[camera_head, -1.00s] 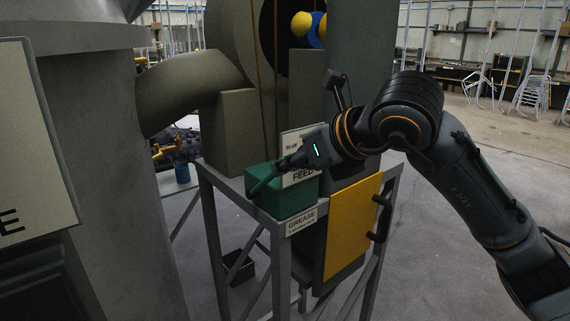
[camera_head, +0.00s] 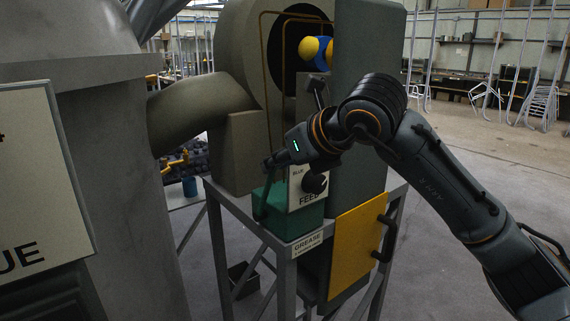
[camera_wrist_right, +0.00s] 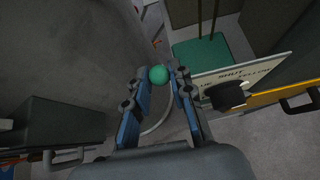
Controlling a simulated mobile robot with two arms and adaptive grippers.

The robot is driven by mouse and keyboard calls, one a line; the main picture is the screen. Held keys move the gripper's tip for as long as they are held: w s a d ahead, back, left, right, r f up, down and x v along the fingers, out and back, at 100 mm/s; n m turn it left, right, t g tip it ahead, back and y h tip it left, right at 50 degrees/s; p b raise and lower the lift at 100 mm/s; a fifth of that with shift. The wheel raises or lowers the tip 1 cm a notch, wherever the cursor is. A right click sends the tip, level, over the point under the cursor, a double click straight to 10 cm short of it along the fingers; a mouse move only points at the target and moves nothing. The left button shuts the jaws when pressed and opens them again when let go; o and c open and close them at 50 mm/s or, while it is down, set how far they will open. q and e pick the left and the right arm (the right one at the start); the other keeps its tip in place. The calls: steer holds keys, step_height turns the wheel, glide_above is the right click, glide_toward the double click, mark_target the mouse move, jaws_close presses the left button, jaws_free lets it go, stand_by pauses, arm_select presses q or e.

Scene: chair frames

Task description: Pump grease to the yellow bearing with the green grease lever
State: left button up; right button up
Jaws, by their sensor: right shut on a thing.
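The green grease box (camera_head: 300,226) stands on a metal stand under the feed plate. My right gripper (camera_head: 270,163) is above its left side, at the top of a thin dark lever (camera_head: 261,203). In the right wrist view, the lever's green ball knob (camera_wrist_right: 158,75) sits between the fingertips of my right gripper (camera_wrist_right: 162,77), which is shut on it. The feed plate (camera_head: 295,196) carries a black dial (camera_head: 315,182); I cannot tell where it points. A yellow part (camera_head: 308,47) beside a blue one shows at the machine's round opening. My left gripper is out of view.
A large grey column (camera_head: 115,190) with a sign plate (camera_head: 35,180) stands close on the left. Open floor (camera_head: 475,200) lies to the right, with chair frames (camera_head: 540,105) behind.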

steer(key=shift+r, duration=0.15)
steer(key=shift+w+a+r+p, duration=0.25)
steer(key=shift+w+r+p, duration=0.05)
steer(key=shift+w+p, duration=0.1)
steer(key=shift+w+a+r+p, duration=0.2)
steer(key=shift+w+a, duration=0.1)
steer(key=shift+w, duration=0.1)
steer(key=shift+w+a+r+p, duration=0.1)
steer(key=shift+w+a+p, duration=0.1)
steer(key=shift+w+a, duration=0.4)
steer(key=shift+w, duration=0.25)
